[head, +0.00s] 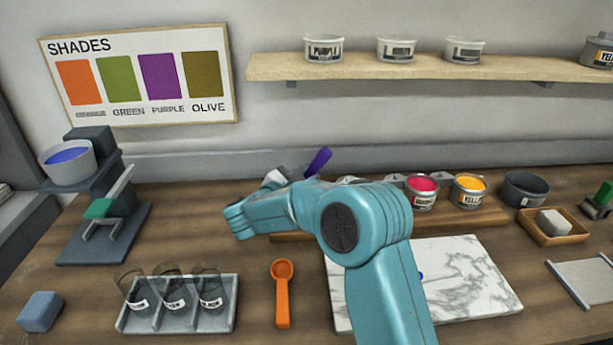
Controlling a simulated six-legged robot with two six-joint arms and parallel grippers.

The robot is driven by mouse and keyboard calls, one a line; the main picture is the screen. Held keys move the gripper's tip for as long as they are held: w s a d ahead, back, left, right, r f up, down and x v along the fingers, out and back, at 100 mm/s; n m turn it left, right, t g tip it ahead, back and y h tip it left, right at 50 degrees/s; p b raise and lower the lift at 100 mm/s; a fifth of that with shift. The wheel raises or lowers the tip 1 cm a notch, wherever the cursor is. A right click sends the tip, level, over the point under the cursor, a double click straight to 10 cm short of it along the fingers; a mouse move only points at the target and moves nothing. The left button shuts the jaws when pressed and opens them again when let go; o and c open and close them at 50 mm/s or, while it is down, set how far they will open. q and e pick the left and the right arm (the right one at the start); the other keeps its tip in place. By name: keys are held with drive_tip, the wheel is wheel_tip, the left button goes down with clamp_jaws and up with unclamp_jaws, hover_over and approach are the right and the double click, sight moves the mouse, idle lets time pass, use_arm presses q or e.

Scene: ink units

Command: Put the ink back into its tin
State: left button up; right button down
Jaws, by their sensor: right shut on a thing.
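My right gripper (298,172) is beyond my teal forearm and partly hidden by it. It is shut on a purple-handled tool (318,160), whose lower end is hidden. The white marble slab (462,275) lies at centre right, partly covered by my arm. A small blue spot of ink (420,276) shows on it at my arm's edge. Open tins of red ink (422,192) and yellow ink (469,191) stand on a wooden board behind the slab. Any tin further left is hidden by my arm. My left gripper is not in view.
A grey stand with a bowl of blue (67,162) is at left. A tray of dark glasses (178,318), a blue block (40,311) and an orange scoop (282,295) are in front. A dark bowl (525,188) and a wooden box (553,238) are at right. A shelf holds labelled tubs.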

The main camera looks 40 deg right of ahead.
drive_tip(key=shift+w+d+f, duration=0.15)
drive_tip(key=shift+w+f, duration=0.15)
drive_tip(key=shift+w, duration=0.05)
drive_tip(key=shift+s+r, duration=0.25)
wheel_tip(320, 180, up, 8)
drive_tip(key=p, duration=0.5)
drive_tip(key=shift+w, duration=0.15)
drive_tip(key=shift+r, duration=0.15)
